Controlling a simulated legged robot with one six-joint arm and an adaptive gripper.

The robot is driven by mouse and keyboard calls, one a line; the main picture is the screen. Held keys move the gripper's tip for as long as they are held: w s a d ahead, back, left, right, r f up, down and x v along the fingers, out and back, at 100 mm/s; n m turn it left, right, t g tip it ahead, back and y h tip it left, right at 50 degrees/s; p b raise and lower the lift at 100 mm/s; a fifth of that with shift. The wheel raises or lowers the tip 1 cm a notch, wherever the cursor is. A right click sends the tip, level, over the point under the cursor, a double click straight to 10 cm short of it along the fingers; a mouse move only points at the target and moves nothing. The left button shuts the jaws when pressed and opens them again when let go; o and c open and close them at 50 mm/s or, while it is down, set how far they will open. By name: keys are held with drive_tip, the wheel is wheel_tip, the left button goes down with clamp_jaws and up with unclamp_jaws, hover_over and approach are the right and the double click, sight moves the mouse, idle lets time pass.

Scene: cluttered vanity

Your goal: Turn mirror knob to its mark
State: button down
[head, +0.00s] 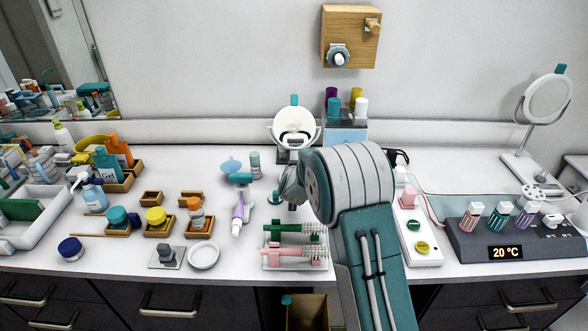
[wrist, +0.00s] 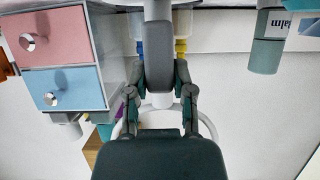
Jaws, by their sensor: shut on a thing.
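The round mirror (head: 294,122) stands near the wall at the middle of the counter, with a teal piece on top. Its white ring also shows behind my fingers in the wrist view (wrist: 207,122), which looks upside down. My gripper (head: 288,187) is in front of the mirror's stand, partly covered by my arm. In the wrist view my gripper (wrist: 161,78) has both fingers closed in on a grey part at the mirror stand, which appears to be the mirror knob.
A small drawer box (wrist: 60,85) with pink and blue fronts stands close beside the mirror, bottles on top. A brush rack (head: 268,263), a purple tube (head: 238,218) and a white panel with buttons (head: 414,245) lie near my arm. A second mirror (head: 548,98) stands far right.

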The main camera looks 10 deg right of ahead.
idle(0.3)
drive_tip(key=shift+d+m+y, duration=0.3)
drive_tip(key=shift+m+y, duration=0.4)
drive_tip(key=shift+m, duration=0.3)
drive_tip(key=m+y, duration=0.1)
drive_tip(key=m+t+y, duration=0.1)
drive_tip(key=shift+s+d+f+m, duration=0.1)
drive_tip(key=shift+d+f+m, duration=0.1)
drive_tip(key=shift+d+m, duration=0.15)
drive_tip(key=m, duration=0.1)
drive_tip(key=m+t+y, duration=0.1)
drive_tip(key=m, duration=0.1)
drive_tip(key=shift+d+f+m+y, duration=0.2)
drive_tip(key=shift+f+m+y, duration=0.05)
drive_tip(key=shift+f+y, duration=0.1)
drive_tip(key=shift+c, duration=2.4)
unclamp_jaws()
drive_tip(key=shift+d, duration=0.1)
drive_tip(key=shift+s, duration=0.15)
